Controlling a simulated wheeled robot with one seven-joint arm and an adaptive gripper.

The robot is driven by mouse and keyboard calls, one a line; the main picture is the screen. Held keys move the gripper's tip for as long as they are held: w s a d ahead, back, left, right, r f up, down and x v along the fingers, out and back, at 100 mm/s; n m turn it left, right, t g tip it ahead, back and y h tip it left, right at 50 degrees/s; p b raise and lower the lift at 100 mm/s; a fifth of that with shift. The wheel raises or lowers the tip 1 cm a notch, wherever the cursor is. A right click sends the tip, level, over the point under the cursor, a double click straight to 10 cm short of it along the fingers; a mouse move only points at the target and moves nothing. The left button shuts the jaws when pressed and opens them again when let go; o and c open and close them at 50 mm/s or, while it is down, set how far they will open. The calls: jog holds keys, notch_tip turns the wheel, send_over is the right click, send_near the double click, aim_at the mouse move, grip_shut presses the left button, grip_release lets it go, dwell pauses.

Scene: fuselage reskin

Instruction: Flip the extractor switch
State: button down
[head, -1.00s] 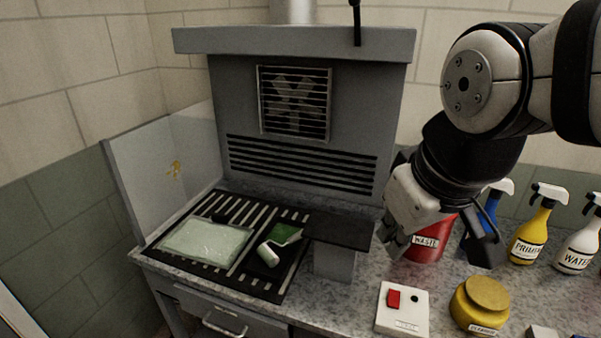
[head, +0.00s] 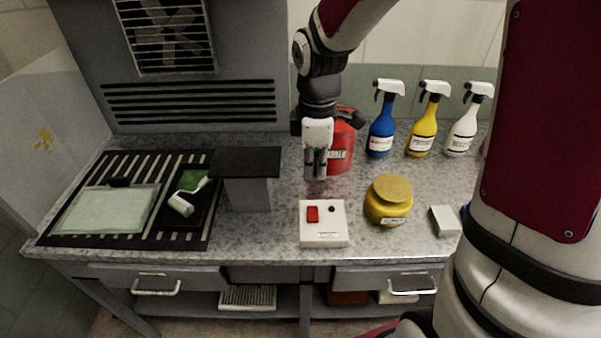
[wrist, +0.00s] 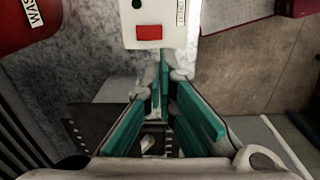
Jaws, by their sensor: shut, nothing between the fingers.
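The extractor switch box (head: 322,236) is a white box on the front part of the counter. It has a red rocker switch (head: 312,214) and a small dark round knob or light beside it. The box also shows at the top of the wrist view (wrist: 182,38), with the red switch (wrist: 149,32) facing the camera. My gripper (head: 316,172) points down above the counter, just behind the box and apart from it. Its fingers are shut and empty. In the wrist view the teal-padded fingers (wrist: 162,85) lie just below the box in the picture.
A red waste can (head: 341,150) stands right behind my gripper. A yellow cleaner jar (head: 388,203) is right of the box. A grey stand (head: 250,190) is to the left. Blue (head: 381,130), yellow (head: 425,130) and white spray bottles (head: 463,132) stand at the back right.

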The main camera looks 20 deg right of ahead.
aim_at(313, 220)
jog(key=shift+w+d+f, duration=0.1)
jog(key=shift+d+f, duration=0.05)
jog(key=shift+f, duration=0.2)
jog(key=shift+f, duration=0.1)
notch_tip(313, 220, down, 14)
jog(key=shift+r+p, duration=0.1)
jog(key=shift+p, duration=0.35)
dwell(0.3)
jog(key=shift+s+f, duration=0.2)
jog(key=shift+f, duration=0.25)
jog(key=shift+r, duration=0.1)
jog(key=shift+w, duration=0.1)
